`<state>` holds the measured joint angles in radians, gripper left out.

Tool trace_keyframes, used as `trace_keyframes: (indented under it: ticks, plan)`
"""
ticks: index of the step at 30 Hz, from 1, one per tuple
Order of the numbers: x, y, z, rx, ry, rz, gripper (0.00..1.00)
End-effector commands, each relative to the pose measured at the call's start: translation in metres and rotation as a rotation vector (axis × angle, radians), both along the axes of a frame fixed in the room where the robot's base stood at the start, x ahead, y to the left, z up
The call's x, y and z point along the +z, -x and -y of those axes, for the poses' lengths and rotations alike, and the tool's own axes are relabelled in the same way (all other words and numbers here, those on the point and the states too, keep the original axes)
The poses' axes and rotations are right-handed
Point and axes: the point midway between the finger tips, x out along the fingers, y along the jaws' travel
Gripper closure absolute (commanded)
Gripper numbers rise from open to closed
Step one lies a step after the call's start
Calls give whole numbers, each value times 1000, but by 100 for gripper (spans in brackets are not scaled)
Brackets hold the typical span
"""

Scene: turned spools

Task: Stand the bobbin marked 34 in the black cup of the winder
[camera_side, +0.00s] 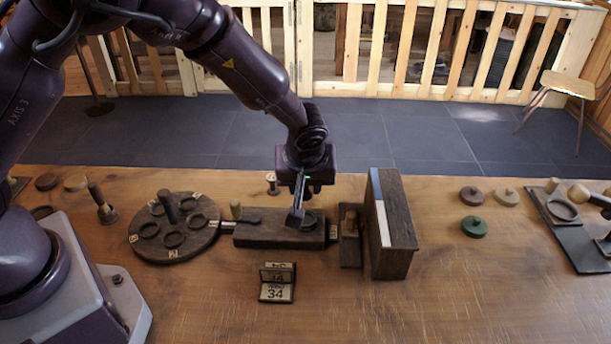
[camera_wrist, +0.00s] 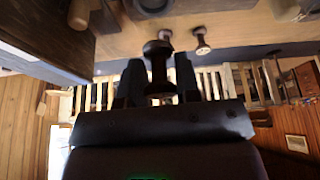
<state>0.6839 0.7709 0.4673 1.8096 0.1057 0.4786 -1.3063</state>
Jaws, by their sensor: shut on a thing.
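My gripper (camera_wrist: 159,80) is shut on a dark bobbin (camera_wrist: 158,62) with a flange at each end, held between its two fingers in the wrist view. No number is readable on it. In the side view my gripper (camera_side: 298,212) is over the right part of the winder's dark wooden block (camera_side: 265,238), and the held bobbin is not clearly visible. The black cup (camera_side: 311,222) looks like a dark ring on that block, partly hidden by the fingers. I cannot tell whether the bobbin touches it. A small card (camera_side: 277,292) reading 34 stands in front.
A round turntable (camera_side: 150,252) with several rings and a peg is at left. A tall dark block (camera_side: 398,250) with a blue-white face stands close at right. A small bobbin (camera_side: 272,184) stands behind the winder. Several discs (camera_side: 474,226) lie farther right. The front table is mostly clear.

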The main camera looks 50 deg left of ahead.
Motion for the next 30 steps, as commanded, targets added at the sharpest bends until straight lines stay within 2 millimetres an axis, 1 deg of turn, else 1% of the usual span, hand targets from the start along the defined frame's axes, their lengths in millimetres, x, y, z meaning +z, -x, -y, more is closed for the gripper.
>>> trace_keyframes:
  ticks: [1, 9, 15, 21, 30]
  plan:
    - [-6, 0, 0, 0, -1, -2, 91]
    - [-32, 0, 0, -1, 0, -2, 91]
    - [-46, 0, 0, -1, 1, 0, 91]
    - [-51, 0, 0, -3, 1, 0, 91]
    - [-51, 0, 0, -3, 1, 0, 91]
